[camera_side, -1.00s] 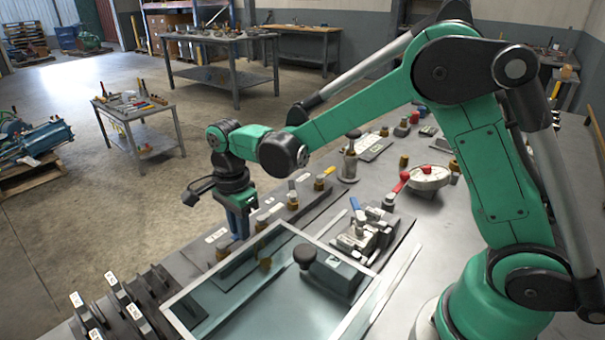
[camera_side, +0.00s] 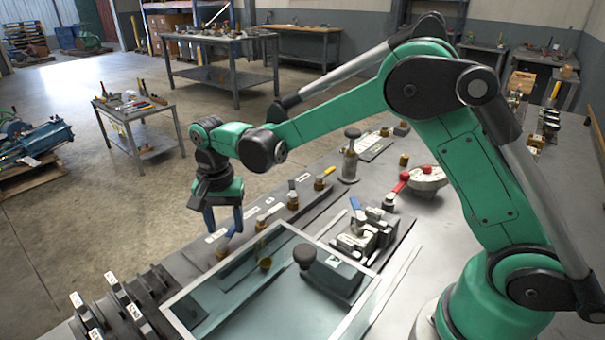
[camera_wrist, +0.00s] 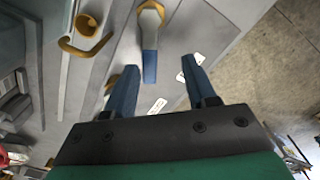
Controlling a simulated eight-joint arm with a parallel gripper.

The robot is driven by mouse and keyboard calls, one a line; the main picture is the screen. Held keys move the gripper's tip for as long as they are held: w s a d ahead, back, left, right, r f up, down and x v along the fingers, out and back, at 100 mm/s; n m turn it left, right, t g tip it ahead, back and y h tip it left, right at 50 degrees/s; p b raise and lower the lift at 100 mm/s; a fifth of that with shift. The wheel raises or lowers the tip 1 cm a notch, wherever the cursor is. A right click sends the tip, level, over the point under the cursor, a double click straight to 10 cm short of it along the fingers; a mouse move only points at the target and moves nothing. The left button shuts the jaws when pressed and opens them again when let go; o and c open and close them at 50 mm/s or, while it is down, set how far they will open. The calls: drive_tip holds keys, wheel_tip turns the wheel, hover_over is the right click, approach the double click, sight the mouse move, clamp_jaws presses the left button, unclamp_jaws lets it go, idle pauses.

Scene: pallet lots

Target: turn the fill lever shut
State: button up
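A lever with a blue handle (camera_wrist: 150,66) on a brass valve body (camera_wrist: 151,12) shows in the wrist view. Its free end reaches toward the space between my fingertips, nearer the left finger. My gripper (camera_wrist: 160,68) is open, with nothing between its two blue fingers. In the side view my gripper (camera_side: 224,222) hangs over the left edge of the bench, beside a row of small brass valves (camera_side: 262,223). White labels (camera_wrist: 158,106) lie close to the lever, but their lettering is too small to read. I cannot tell from them which lever is the fill lever.
A glass-sided tray (camera_side: 190,310) stands just right of my gripper. A clamp fixture with a blue handle (camera_side: 357,209) and a round valve with a red lever (camera_side: 402,180) are farther right. Dark slotted blocks (camera_side: 110,305) sit at lower left.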

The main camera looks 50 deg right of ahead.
drive_tip(key=n, duration=0.1)
drive_tip(key=w+a+n, duration=0.1)
drive_tip(key=n, duration=0.1)
drive_tip(key=shift+n, duration=0.3)
drive_tip(key=n, duration=0.1)
drive_tip(key=a+n, duration=0.1)
drive_tip(key=n, duration=0.1)
drive_tip(key=shift+w, duration=0.15)
drive_tip(key=s+d+r+n+t, duration=0.1)
drive_tip(key=s+d+r+t, duration=0.15)
drive_tip(key=r, duration=0.75)
drive_tip(key=s+d+f+n+t, duration=0.1)
drive_tip(key=s+d+t, duration=0.3)
drive_tip(key=s, duration=0.8)
drive_tip(key=shift+s+d+f+n+t, duration=0.15)
drive_tip(key=shift+s+d+n+t, duration=0.35)
drive_tip(key=shift+d, duration=0.75)
drive_tip(key=shift+w+g, duration=0.2)
drive_tip(key=shift+g, duration=0.05)
